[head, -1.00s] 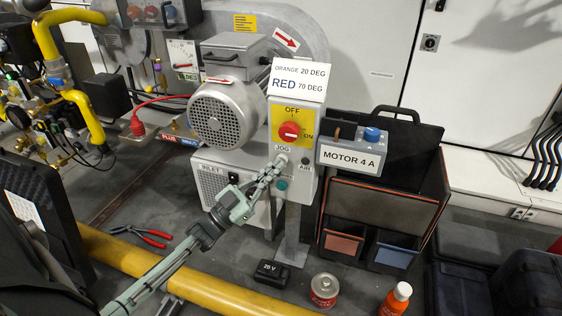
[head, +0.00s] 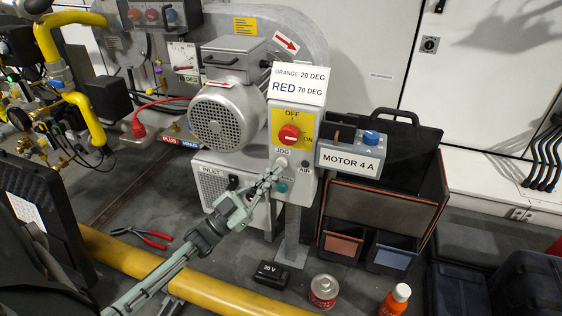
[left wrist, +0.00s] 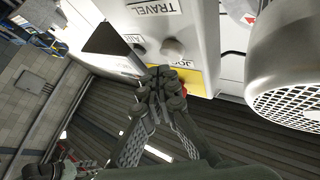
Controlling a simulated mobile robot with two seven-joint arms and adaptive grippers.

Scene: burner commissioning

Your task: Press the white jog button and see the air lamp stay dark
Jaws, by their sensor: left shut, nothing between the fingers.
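The white jog button (head: 282,162) is on the grey control box under the JOG label, below the red rotary switch (head: 289,134). It also shows as a pale round knob in the left wrist view (left wrist: 173,48). The air lamp (head: 305,164) beside it is dark, and looks dark in the left wrist view too (left wrist: 139,49). My left gripper (head: 276,170) is shut and empty. Its fingertips (left wrist: 164,76) are just short of the jog button, with a small gap in the left wrist view. My right gripper is not in view.
A green button (head: 281,187) lies close below the jog button, near my fingers. The MOTOR 4 A box (head: 348,158) stands to the right. The motor (head: 228,116) is to the left. A yellow pipe (head: 125,253) runs below my left arm.

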